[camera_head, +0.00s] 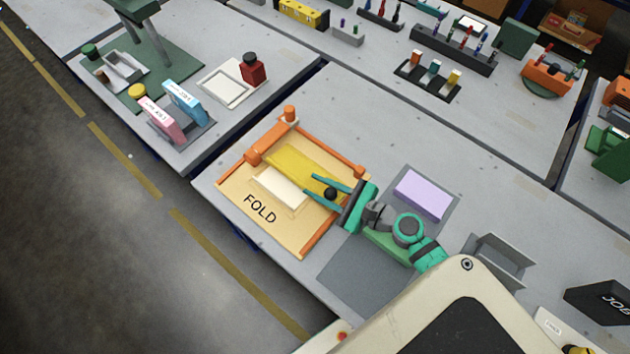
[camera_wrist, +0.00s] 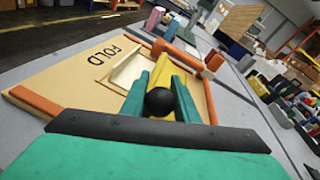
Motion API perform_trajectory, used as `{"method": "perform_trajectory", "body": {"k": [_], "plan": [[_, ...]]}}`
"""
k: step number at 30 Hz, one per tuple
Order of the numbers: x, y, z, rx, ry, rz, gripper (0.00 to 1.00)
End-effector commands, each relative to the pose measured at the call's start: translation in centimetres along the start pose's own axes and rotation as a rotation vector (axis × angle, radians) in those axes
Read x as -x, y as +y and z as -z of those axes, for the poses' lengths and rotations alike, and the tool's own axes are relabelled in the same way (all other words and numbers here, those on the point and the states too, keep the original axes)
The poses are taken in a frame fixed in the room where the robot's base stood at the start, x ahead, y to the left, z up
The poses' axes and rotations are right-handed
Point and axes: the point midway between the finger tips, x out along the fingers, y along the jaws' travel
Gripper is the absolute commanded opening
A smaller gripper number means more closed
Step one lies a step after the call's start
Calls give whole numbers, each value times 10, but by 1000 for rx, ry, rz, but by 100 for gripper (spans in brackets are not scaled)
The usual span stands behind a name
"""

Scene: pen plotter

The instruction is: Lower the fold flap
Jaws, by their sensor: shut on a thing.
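The fold flap (camera_head: 297,168) is a yellow panel with a black ball knob (camera_head: 330,193) at its near right end. It lies on the tan board marked FOLD (camera_head: 236,200), beside a cream sheet (camera_head: 281,188), and looks slightly tilted. My gripper (camera_head: 326,190) reaches in from the right, its two teal fingers on either side of the knob and shut on it. In the wrist view the knob (camera_wrist: 160,101) sits between the fingers, with the yellow flap (camera_wrist: 161,70) running away behind it.
Orange rails edge the board, with an orange post (camera_head: 291,114) at its far corner. A grey bracket (camera_head: 497,258) stands farther right. The table beyond the board is clear.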

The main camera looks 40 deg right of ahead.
Motion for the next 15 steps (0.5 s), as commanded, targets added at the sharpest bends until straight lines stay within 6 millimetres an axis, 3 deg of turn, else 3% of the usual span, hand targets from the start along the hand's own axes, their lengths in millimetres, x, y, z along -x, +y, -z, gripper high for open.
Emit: {"method": "perform_trajectory", "body": {"k": [15], "plan": [[1,2,10,141,31,37,0]]}}
